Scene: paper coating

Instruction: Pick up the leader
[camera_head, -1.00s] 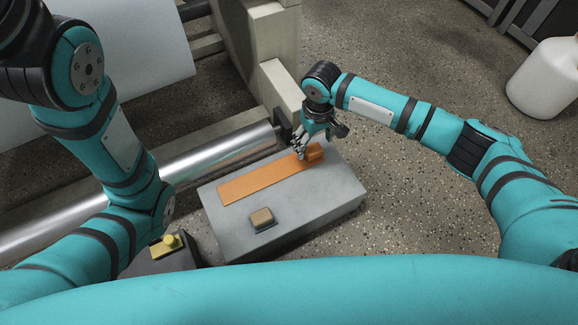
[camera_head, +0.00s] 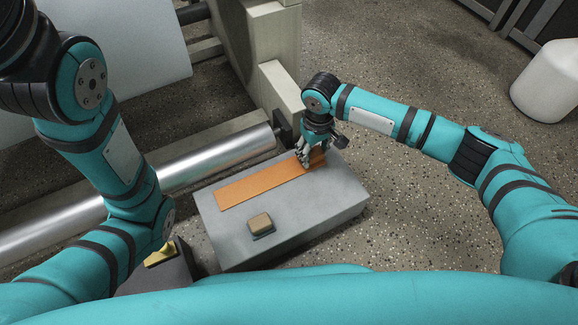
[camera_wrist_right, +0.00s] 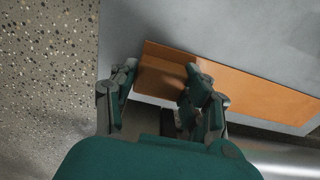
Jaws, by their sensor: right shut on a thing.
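The leader is a flat orange strip (camera_head: 255,187) lying along the top of a grey block (camera_head: 300,211). Its far right end has a raised part, mostly covered by my right gripper (camera_head: 308,160). My right gripper points down at that end and is shut on the leader there. In the right wrist view, the fingers (camera_wrist_right: 160,70) stand on either side of the strip's end, and the orange strip (camera_wrist_right: 240,92) runs off to the right. The strip still appears to lie flat on the block. My left gripper is out of view; only its arm shows at left.
A small tan block (camera_head: 261,223) sits on the grey block's near part. A metal roller (camera_head: 215,158) runs behind, beside a beige machine frame (camera_head: 278,85). A yellow-topped dark box (camera_head: 160,252) stands at lower left. A white cylinder (camera_head: 546,82) stands at far right.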

